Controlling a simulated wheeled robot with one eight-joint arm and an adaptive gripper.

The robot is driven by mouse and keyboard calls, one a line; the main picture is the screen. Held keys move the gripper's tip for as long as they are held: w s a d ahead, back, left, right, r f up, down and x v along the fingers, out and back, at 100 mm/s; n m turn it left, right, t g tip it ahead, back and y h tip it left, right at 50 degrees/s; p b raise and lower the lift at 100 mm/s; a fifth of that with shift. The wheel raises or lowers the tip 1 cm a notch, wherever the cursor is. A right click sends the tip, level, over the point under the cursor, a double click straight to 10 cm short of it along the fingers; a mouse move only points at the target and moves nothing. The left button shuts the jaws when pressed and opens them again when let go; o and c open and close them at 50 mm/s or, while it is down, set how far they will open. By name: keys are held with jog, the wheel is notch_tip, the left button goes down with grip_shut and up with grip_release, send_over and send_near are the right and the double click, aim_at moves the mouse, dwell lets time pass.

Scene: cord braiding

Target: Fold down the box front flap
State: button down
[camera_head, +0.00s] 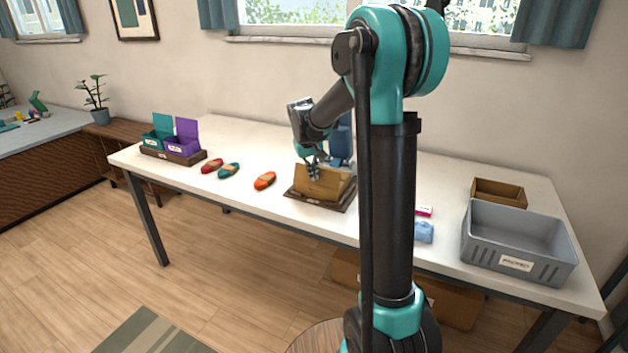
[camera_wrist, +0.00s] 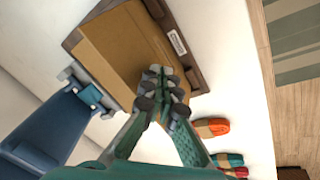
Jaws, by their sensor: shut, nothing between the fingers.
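The brown cardboard box (camera_head: 325,185) sits on a dark wooden base (camera_head: 316,205) near the middle of the white table. A tan panel on its near side shows in the head view; whether that is the front flap or the box wall is unclear. My gripper (camera_head: 312,174) is shut and empty, pointing down at the box's upper left part. In the wrist view my shut fingertips (camera_wrist: 163,84) overlap the edge of the box's cardboard (camera_wrist: 118,48). I cannot tell whether they touch it. The fingers hide part of the box there.
A blue upright object (camera_head: 341,140) stands right behind the box. An orange cord bundle (camera_head: 265,180) lies left of it, with red and teal ones farther left. Teal and purple open boxes (camera_head: 172,136) stand at the far left, a grey crate (camera_head: 518,243) at the right.

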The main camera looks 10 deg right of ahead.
jog(key=shift+w, duration=0.1)
jog(key=shift+w+d, duration=0.4)
jog(key=shift+w, duration=0.2)
jog(key=shift+w+d+f, duration=0.15)
jog(key=shift+w+d, duration=0.35)
dwell(0.4)
jog(key=shift+w+d+f, duration=0.3)
jog(key=shift+w+f, duration=0.2)
jog(key=shift+f, duration=0.05)
